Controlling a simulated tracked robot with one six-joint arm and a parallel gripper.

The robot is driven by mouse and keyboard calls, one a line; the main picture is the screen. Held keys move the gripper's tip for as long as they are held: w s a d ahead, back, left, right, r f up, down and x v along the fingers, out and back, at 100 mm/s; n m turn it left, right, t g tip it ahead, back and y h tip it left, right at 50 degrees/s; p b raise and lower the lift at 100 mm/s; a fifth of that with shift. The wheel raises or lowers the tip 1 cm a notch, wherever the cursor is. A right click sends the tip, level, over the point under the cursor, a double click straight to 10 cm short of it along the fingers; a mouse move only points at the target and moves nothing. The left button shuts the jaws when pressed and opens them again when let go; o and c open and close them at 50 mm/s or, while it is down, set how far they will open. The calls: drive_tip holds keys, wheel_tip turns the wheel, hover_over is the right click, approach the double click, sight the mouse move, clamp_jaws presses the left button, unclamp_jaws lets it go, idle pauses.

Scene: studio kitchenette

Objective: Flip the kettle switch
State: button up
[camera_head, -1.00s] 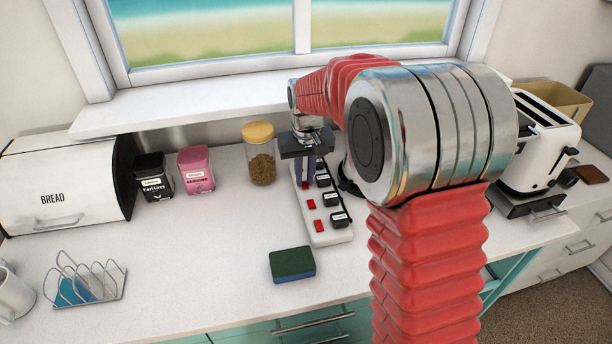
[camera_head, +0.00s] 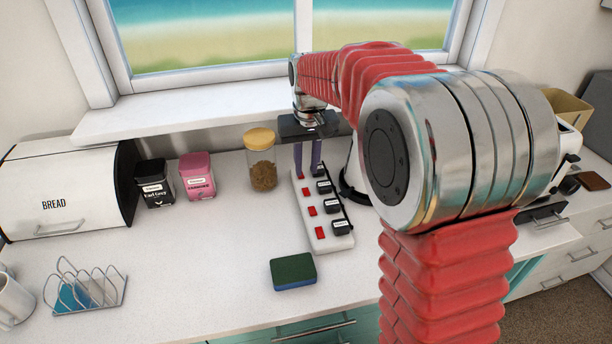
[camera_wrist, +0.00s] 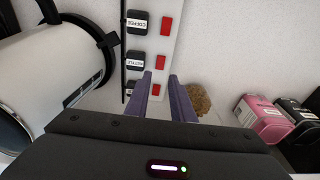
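A white power strip (camera_head: 331,243) lies on the counter with red switches in a row and black labelled plugs beside them. In the wrist view the plug labelled KETTLE (camera_wrist: 136,62) sits beside its red switch (camera_wrist: 161,62). The COFFEE plug (camera_wrist: 137,22) and its switch (camera_wrist: 166,26) are one row above in that view. My gripper (camera_wrist: 161,77) has two purple fingers, parted with nothing held between them. Its tips point at the strip, just short of the kettle switch in the picture. Another red switch (camera_wrist: 156,89) shows between the fingers. Whether the tips touch the strip cannot be told.
A jar with a yellow lid (camera_head: 262,168) stands left of the strip. A white vessel with black trim (camera_wrist: 50,75) stands on its other side, mostly behind my arm in the head view. A sponge (camera_head: 293,271) lies nearer. Pink (camera_head: 197,177) and black tins (camera_head: 154,181) stand farther left.

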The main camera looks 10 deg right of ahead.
wheel_tip(320, 180, up, 7)
drive_tip(key=shift+s+f, duration=0.15)
drive_tip(key=shift+s, duration=0.3)
drive_tip(key=shift+w, duration=0.15)
drive_tip(key=s+f+t, duration=0.2)
drive_tip(key=s+t, duration=0.2)
drive_tip(key=s, duration=2.5)
drive_tip(key=shift+d+f, duration=0.2)
drive_tip(key=shift+f, duration=0.2)
idle(0.4)
